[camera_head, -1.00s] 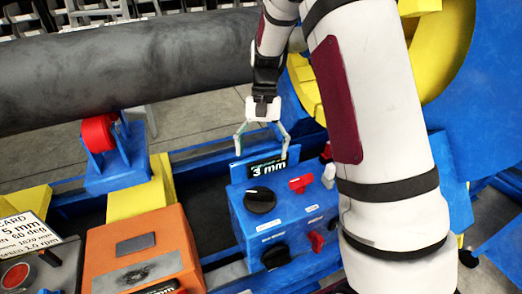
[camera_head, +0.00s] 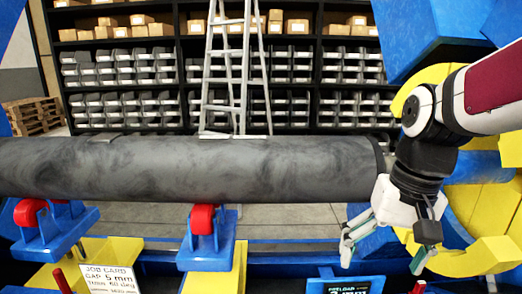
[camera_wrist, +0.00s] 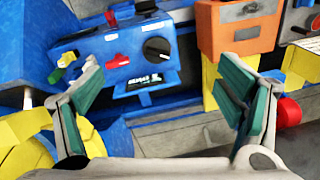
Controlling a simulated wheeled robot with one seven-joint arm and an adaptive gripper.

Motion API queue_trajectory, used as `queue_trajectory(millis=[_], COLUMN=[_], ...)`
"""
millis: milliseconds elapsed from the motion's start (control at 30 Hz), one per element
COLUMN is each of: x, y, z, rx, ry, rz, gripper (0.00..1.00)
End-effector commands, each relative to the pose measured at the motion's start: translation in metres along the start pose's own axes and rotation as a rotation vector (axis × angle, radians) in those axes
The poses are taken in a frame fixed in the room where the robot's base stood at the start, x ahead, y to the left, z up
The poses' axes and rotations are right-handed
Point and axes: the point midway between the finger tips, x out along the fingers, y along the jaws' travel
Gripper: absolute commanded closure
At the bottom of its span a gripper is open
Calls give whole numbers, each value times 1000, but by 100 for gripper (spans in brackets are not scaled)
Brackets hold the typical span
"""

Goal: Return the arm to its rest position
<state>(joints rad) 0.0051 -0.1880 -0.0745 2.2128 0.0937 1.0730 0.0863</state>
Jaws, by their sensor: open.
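My gripper (camera_head: 384,252) is at the right in the head view, in front of the yellow and blue positioner parts, fingers pointing down. Its jaws are spread and empty. In the wrist view my gripper (camera_wrist: 165,115) shows two green-padded fingers wide apart with nothing between them. Beyond them is the blue control box (camera_wrist: 120,65) with a black knob, red switches and a small display. The display (camera_head: 347,286) shows only partly at the bottom edge of the head view, and most of the box is out of that view.
A long dark pipe (camera_head: 190,168) lies across red rollers (camera_head: 203,219) on blue stands, left of my gripper. A yellow ring part (camera_head: 480,255) is close by at the right. An orange box (camera_wrist: 238,35) shows in the wrist view. Shelves and a ladder (camera_head: 226,70) stand behind.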

Motion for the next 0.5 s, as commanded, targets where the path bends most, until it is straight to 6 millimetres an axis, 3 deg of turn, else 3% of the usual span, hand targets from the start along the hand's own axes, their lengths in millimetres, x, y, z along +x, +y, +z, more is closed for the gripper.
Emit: queue_trajectory(millis=[33, 200, 400, 500], x=[-16, -44, -61, -64], y=[1, 7, 15, 18], z=[17, 66, 111, 124], rx=[-24, -104, -182, -206], ry=[38, 150, 262, 297], rz=[1, 17, 44, 56], gripper=[13, 13, 13, 13])
